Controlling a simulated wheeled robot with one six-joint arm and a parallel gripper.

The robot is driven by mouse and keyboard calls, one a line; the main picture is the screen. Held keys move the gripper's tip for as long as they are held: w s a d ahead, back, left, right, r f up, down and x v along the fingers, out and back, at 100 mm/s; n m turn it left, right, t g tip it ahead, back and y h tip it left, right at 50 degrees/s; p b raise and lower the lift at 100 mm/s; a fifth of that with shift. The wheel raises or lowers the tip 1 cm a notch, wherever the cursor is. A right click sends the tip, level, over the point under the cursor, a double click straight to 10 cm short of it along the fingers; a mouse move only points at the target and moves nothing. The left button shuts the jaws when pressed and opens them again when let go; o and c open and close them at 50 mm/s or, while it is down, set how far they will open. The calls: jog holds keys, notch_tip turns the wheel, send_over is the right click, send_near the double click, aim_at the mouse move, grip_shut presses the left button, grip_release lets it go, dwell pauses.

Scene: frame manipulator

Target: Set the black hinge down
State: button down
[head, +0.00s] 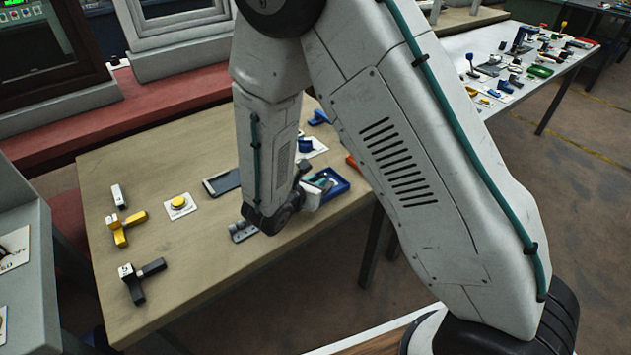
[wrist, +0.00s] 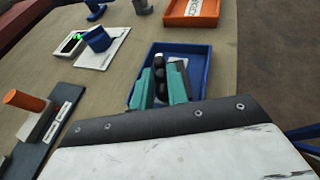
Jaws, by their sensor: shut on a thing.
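The black hinge (wrist: 158,76) shows in the wrist view between the two teal fingers of my gripper (wrist: 162,84). My gripper is shut on it, with a finger on each side. Hinge and fingertips are over or inside a blue tray (wrist: 204,64); I cannot tell whether the hinge touches the tray floor. In the head view the blue tray (head: 342,187) stands near the wooden table's right front edge, partly behind my arm. The hinge cannot be made out in the head view.
An orange tray (wrist: 190,20) stands beyond the blue one. A blue lever on a white plate (wrist: 115,50) and an orange-handled block (wrist: 24,102) lie to the left. The wooden table (head: 190,250) also bears a yellow button (head: 178,201) and a black handle (head: 138,281).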

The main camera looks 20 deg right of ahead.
jog(key=shift+f, duration=0.1)
jog(key=c, duration=1.8)
grip_release()
jog(key=shift+f, duration=0.1)
jog(key=o, duration=0.4)
jog(key=shift+o, duration=0.2)
